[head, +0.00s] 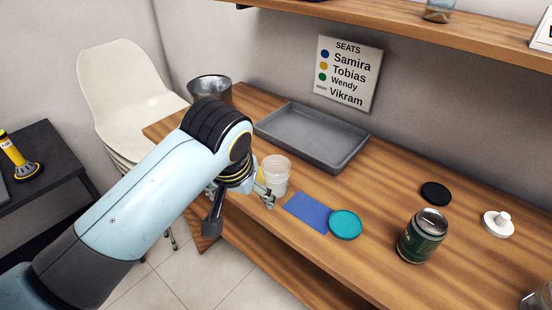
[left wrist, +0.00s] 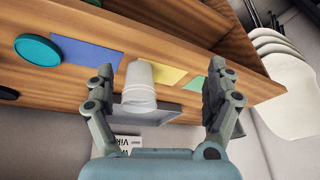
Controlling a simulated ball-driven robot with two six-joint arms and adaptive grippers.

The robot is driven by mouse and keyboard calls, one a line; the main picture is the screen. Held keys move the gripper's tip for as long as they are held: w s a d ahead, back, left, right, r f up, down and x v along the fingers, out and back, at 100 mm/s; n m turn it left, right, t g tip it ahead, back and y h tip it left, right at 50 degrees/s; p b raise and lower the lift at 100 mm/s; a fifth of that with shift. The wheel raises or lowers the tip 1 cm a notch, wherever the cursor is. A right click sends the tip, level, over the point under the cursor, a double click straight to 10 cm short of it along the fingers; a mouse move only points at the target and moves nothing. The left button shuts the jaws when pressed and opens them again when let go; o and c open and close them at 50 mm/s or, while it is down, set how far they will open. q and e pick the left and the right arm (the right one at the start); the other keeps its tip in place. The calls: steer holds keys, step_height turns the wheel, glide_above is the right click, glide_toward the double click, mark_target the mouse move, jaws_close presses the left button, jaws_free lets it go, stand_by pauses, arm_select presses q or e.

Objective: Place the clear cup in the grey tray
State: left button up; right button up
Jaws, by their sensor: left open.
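The clear cup (head: 275,175) stands upright on the wooden table, in front of the grey tray (head: 313,137). The tray is empty and lies against the wall. My left gripper (head: 241,200) is at the cup's left side in the head view, partly hidden by its own arm. In the left wrist view my left gripper (left wrist: 165,97) is open, with the cup (left wrist: 139,88) between its spread fingers, nearer the left one. The tray (left wrist: 168,113) shows behind the cup there. I cannot tell whether a finger touches the cup. My right gripper is not in view.
A blue square (head: 307,211) and teal disc (head: 345,224) lie right of the cup. A green can (head: 422,235), black disc (head: 436,193) and white lid (head: 498,223) stand further right. A metal pot (head: 210,89) is left of the tray. A shelf (head: 430,30) overhangs the back.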

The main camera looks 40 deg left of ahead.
mark_target(275, 173)
arm_select(q)
steer(key=w+r+n, duration=0.1)
steer(key=w, duration=0.2)
steer(key=w+r+n, duration=0.1)
steer(key=w, duration=0.3)
steer(key=w+r+n, duration=0.1)
steer(key=w, duration=0.2)
steer(key=shift+w+d+r+n+y, duration=0.1)
steer(key=shift+w+d+n+y, duration=0.1)
steer(key=shift+n+y, duration=0.15)
steer(key=shift+w+a+f, duration=0.1)
steer(key=shift+w+f, duration=0.1)
steer(key=shift+w, duration=0.1)
steer(key=p+x, duration=0.1)
steer(key=x, duration=0.9)
steer(key=shift+s+f, duration=0.15)
steer(key=c, duration=1.1)
steer(key=shift+c, duration=0.4)
